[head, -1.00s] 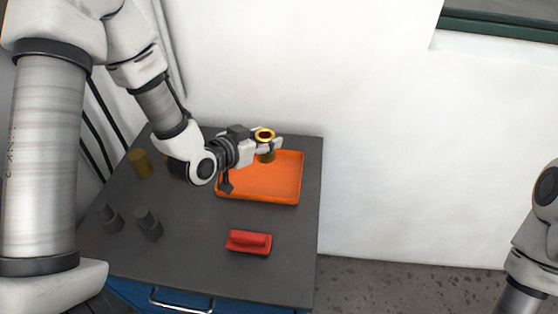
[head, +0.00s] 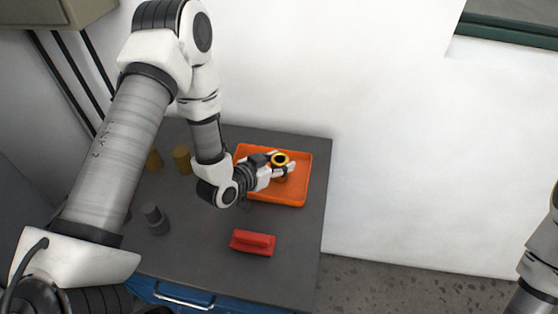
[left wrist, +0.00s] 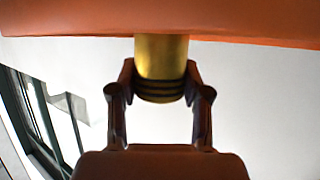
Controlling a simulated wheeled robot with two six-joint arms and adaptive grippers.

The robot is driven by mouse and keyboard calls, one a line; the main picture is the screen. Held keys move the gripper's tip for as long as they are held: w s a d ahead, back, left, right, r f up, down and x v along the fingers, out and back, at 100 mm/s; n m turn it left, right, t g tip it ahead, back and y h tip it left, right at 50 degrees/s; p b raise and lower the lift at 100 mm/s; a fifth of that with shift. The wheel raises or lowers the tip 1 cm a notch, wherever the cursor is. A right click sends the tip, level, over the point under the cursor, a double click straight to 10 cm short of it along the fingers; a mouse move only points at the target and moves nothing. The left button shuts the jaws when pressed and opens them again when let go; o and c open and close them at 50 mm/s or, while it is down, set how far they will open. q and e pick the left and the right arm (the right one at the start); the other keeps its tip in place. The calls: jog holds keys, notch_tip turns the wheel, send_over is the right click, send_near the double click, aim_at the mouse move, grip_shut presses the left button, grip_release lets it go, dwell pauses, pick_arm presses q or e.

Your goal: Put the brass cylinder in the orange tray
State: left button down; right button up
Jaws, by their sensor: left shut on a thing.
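The brass cylinder (head: 281,159) is upright in my left gripper (head: 283,168), inside the outline of the orange tray (head: 304,185) in the head view. Its ring-shaped top has a dark centre. My left gripper is shut on it. In the left wrist view the fingers (left wrist: 160,92) hold the brass cylinder (left wrist: 161,55) at its dark-grooved end. The orange tray (left wrist: 80,18) fills the top of that view, and its edge hides the cylinder's other end. I cannot tell whether the cylinder touches the tray floor. My right gripper is out of view.
Two more brass-coloured cylinders (head: 182,160) stand at the left back of the dark table (head: 205,260). A grey stepped piece (head: 155,218) stands in front of them. A white wall is behind.

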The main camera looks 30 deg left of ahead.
pick_arm(q)
jog(key=c, duration=0.5)
grip_release()
jog(key=shift+f, duration=0.15)
